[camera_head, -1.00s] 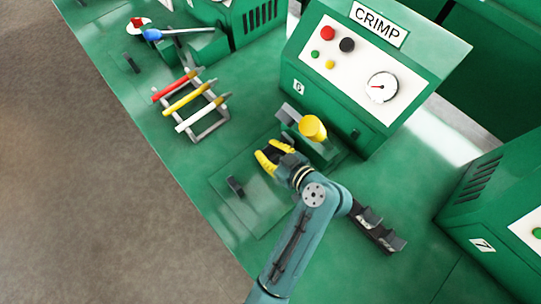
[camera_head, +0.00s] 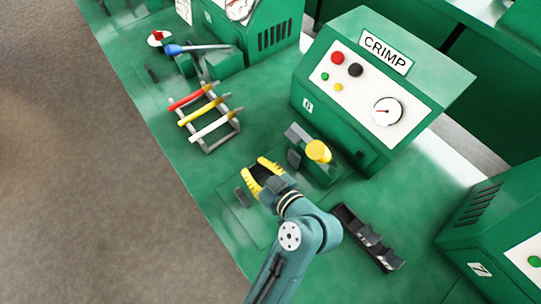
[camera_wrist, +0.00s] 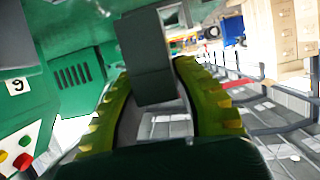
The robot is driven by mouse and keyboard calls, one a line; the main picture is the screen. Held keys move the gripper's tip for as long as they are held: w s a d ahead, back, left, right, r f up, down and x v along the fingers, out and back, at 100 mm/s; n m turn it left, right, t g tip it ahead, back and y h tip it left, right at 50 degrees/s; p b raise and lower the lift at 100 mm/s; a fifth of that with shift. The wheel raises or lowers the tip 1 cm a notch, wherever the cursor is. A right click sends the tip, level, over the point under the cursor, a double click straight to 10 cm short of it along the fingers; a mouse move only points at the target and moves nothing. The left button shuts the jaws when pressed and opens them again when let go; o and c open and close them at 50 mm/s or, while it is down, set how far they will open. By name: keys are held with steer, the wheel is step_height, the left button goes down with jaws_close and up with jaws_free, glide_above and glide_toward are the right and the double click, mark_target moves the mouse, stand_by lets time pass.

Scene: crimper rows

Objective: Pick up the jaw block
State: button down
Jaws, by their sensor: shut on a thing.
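The jaw block (camera_wrist: 148,60) is a dark grey, angular piece, large in the wrist view. My gripper (camera_head: 262,174) is shut on it, with one yellow-green ribbed finger on each side. In the head view the yellow fingers point up and left, with dark material between them. My gripper is above the green bench, in front of the crimping machine (camera_head: 375,95) with the CRIMP sign. The machine's yellow knob (camera_head: 318,151) and grey press parts (camera_head: 298,133) are just behind my gripper.
A rack (camera_head: 208,118) with red, yellow and white rods stands to the left. A dark slotted holder (camera_head: 368,238) lies to the right of my arm. A small dark piece (camera_head: 243,197) is left of my gripper. Another machine (camera_head: 495,230) stands at the right.

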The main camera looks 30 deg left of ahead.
steer(key=s+a+p, duration=0.1)
steer(key=s+a, duration=0.4)
steer(key=s, duration=0.7)
steer(key=shift+s+r+p, duration=0.15)
steer(key=shift+s+p, duration=0.15)
